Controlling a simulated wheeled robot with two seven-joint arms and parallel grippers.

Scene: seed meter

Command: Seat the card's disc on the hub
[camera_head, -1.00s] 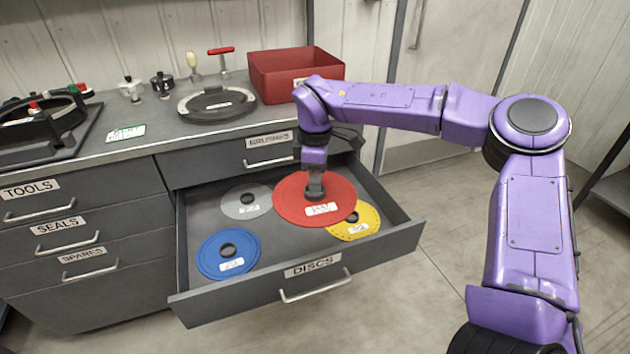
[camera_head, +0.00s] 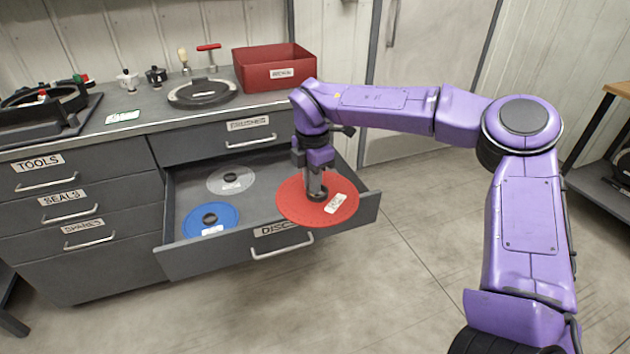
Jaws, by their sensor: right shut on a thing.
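My right gripper (camera_head: 316,190) is shut on the red disc (camera_head: 296,202) by its dark centre. It holds the disc flat above the front right of the open DISCS drawer (camera_head: 190,262). The disc has a white label, too small to read. A blue disc (camera_head: 192,220) and a grey disc (camera_head: 240,172) lie in the drawer. A small white and green card (camera_head: 122,117) lies on the counter, its text unreadable. A dark round housing (camera_head: 45,108) stands at the counter's far left; I cannot make out a hub in it. My left gripper is out of view.
A dark round lid (camera_head: 202,95) lies on the counter, with small knobbed parts and a red-handled tool (camera_head: 209,50) behind. A red bin (camera_head: 275,74) stands at the counter's right. The BRUSHES drawer (camera_head: 240,136) is shut.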

